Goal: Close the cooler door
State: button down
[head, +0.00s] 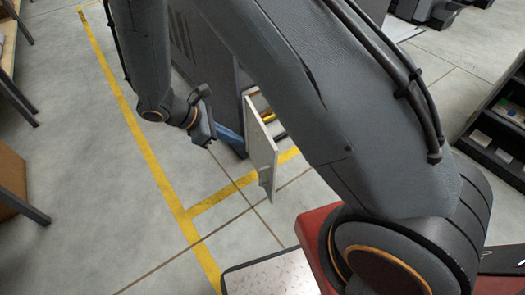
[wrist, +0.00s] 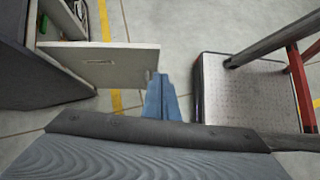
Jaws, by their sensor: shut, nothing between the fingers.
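The cooler (head: 205,55) is a dark grey cabinet behind my arm, and it also shows at the left of the wrist view (wrist: 35,75). Its pale door (head: 262,145) stands open, sticking out from the cabinet. In the head view my gripper (head: 238,146) is left of the door.
Items (wrist: 78,10) show inside the open cooler. Yellow floor lines (head: 160,170) cross the clear concrete at left. A dark shelf (head: 500,125) stands at the right, and a brown box (head: 10,180) at the far left.

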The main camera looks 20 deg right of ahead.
notch_tip(320, 180, down, 2)
jog(key=w+a+n, duration=0.1)
send_near(272, 150)
notch_tip(272, 150, down, 4)
jog(key=a, duration=0.1)
jog(key=shift+t+h, duration=0.3)
jog(key=shift+s+d+b, duration=0.15)
jog(key=shift+d+b, duration=0.05)
jog(key=shift+d, duration=0.9)
jog(key=shift+s+d+b, duration=0.15)
jog(key=shift+s+d, duration=0.05)
jog(key=shift+d, duration=0.9)
jog(key=shift+w, duration=0.1)
